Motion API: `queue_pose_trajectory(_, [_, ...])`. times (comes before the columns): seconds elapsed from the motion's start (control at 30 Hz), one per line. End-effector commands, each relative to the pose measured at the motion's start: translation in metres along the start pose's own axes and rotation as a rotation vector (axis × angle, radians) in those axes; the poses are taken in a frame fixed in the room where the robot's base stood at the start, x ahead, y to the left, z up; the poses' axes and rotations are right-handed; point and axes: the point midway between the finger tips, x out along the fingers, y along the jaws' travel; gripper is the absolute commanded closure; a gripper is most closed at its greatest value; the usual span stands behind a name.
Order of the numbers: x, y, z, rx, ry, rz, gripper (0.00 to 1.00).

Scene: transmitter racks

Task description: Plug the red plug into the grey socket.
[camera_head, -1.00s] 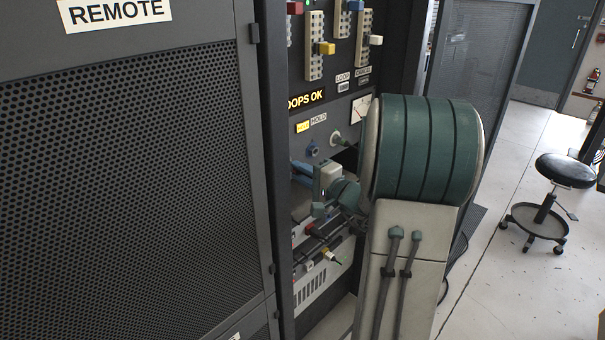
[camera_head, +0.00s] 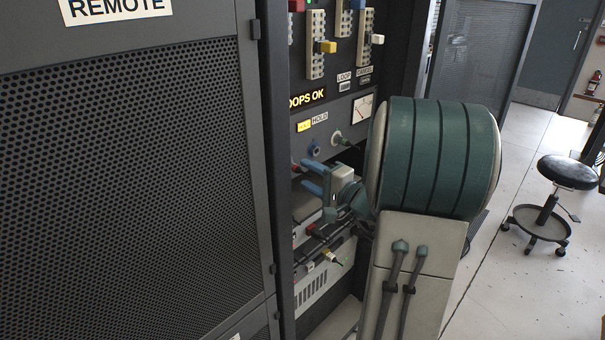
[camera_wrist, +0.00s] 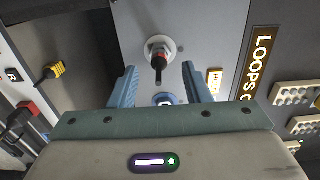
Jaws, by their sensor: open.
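A red plug (camera_wrist: 159,61) with a dark tail sits in a round, pale grey socket (camera_wrist: 153,44) in the wrist view. It looks seated, but its depth is hard to judge. The red plug also shows in the head view (camera_head: 297,168), small and left of my fingertips; the socket is hard to make out there. My gripper (camera_wrist: 160,77) is open, its blue fingers on either side of the plug's line, apart from it with nothing between them. In the head view my gripper (camera_head: 308,177) is in front of the panel.
A blue ring socket (camera_head: 313,148) and a pale socket with a dark plug (camera_head: 337,139) are close above. Another red connector (camera_head: 315,229) and a yellow-tipped one (camera_head: 328,254) are lower down. A mesh rack door (camera_head: 130,180) stands left. A stool (camera_head: 545,200) is on open floor at right.

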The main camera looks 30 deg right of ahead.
Motion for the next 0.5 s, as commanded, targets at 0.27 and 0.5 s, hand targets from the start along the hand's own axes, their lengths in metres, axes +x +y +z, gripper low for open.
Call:
queue_pose_trajectory(0.27, [-0.066,0.001,-0.001,-0.003,0.005,-0.001,0.56])
queue_pose_trajectory(0.5, [-0.098,0.000,-0.001,-0.002,0.002,-0.001,0.56])
